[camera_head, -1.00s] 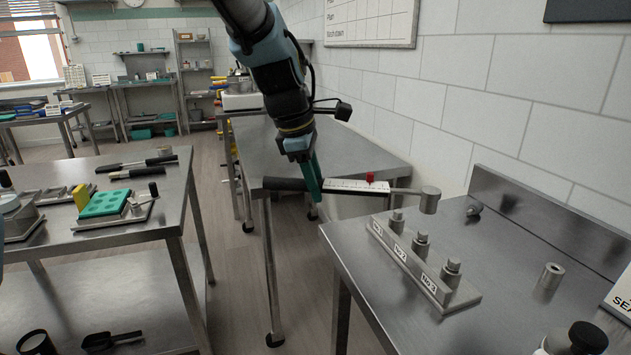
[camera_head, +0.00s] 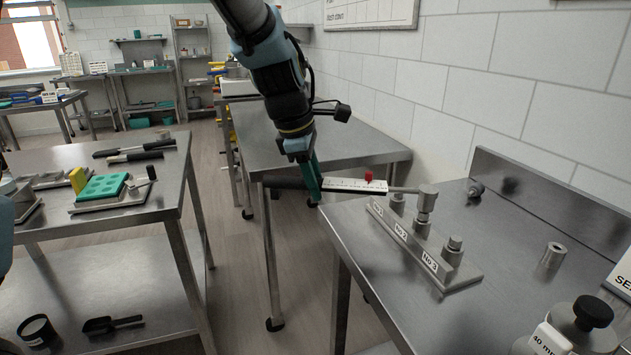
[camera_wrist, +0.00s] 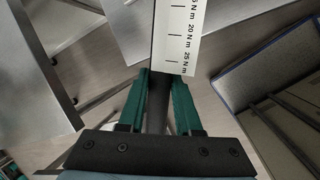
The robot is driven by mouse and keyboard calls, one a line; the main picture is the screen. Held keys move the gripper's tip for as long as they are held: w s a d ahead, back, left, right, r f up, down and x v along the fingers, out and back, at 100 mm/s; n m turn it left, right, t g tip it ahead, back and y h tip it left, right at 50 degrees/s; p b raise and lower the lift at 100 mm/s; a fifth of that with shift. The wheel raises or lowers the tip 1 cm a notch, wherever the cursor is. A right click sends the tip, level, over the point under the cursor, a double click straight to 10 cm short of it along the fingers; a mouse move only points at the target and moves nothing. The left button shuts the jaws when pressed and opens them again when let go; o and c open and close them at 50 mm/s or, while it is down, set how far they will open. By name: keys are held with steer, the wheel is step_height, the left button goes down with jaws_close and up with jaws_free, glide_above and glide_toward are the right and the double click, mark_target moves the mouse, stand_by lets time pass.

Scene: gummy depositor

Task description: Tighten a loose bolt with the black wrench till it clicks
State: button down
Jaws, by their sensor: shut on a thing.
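My gripper (camera_head: 313,184) is shut on the black handle of the torque wrench (camera_head: 283,183). In the wrist view its green fingers (camera_wrist: 167,100) close around the handle, beside a white Nm scale (camera_wrist: 178,35). The wrench lies level, with a red pointer on the scale and its steel socket head (camera_head: 428,190) at the right. The socket lines up over the bolt at No 2 (camera_head: 421,224); I cannot tell whether it is seated on it. Bolts No 1 (camera_head: 397,203) and No 3 (camera_head: 453,250) stand beside it on the labelled steel block (camera_head: 440,278).
A spare socket (camera_head: 552,256), a small metal part (camera_head: 474,190) and a black-knobbed weight (camera_head: 581,325) are on the right bench. A raised back edge (camera_head: 560,205) runs along the wall. Other dark-handled tools (camera_head: 135,152) lie on the left table (camera_head: 170,190).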

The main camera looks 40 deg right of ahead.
steer(key=shift+f, duration=0.1)
steer(key=shift+f+b, duration=0.55)
steer(key=shift+f, duration=0.35)
steer(key=w+d+m, duration=0.1)
steer(key=d, duration=0.1)
steer(key=w+d+m+g, duration=0.1)
steer(key=w+d, duration=0.1)
steer(key=w+d+m, duration=0.1)
steer(key=d+m, duration=0.1)
steer(key=shift+w+d, duration=0.3)
steer(key=shift+d, duration=0.05)
steer(key=d+m+g+y, duration=0.2)
steer(key=d+m, duration=0.7)
steer(key=d, duration=0.6)
steer(key=shift+w+d+g, duration=0.3)
steer(key=shift+w+d, duration=0.05)
steer(key=shift+d, duration=0.05)
steer(key=shift+a, duration=0.1)
